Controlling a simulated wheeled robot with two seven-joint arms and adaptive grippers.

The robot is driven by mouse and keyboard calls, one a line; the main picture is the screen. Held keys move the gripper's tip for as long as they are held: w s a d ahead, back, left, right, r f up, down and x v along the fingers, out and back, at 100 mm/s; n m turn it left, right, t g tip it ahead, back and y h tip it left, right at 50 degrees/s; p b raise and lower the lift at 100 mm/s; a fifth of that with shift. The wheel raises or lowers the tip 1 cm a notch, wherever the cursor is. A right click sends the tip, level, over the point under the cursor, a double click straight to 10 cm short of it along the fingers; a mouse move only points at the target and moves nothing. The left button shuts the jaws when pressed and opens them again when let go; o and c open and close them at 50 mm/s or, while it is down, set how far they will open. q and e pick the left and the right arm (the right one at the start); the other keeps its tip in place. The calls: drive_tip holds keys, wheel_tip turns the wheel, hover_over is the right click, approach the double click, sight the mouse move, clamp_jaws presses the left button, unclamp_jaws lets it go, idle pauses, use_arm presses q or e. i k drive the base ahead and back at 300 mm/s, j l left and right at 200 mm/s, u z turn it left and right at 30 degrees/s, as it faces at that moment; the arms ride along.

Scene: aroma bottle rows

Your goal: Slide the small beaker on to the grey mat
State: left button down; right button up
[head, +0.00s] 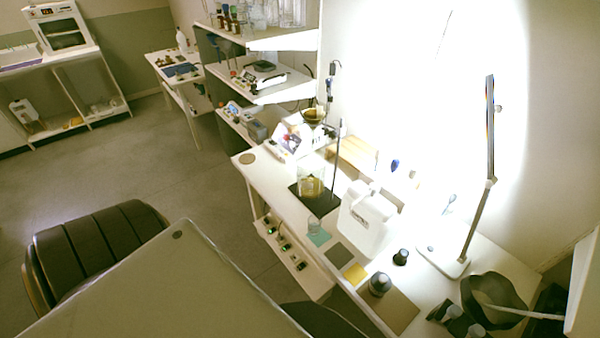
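A small clear beaker (314,224) stands on the long white bench, at or over the upper left part of a teal mat (321,239). Its glass is faint, so I cannot tell exactly how its base sits on the teal. The dark grey mat (340,256) lies just to the lower right of the teal mat. Nothing stands on the grey mat. Neither of my grippers can be made out in the head view.
A larger beaker with yellow liquid (310,186) stands on a black plate behind. A white container (366,217) stands close right of the mats. A yellow mat (355,273), a dark round vessel (379,284) and a lamp (481,210) lie further right.

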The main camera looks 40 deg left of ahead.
sight(314, 220)
drive_tip(key=j+u, duration=0.1)
drive_tip(key=u, duration=1)
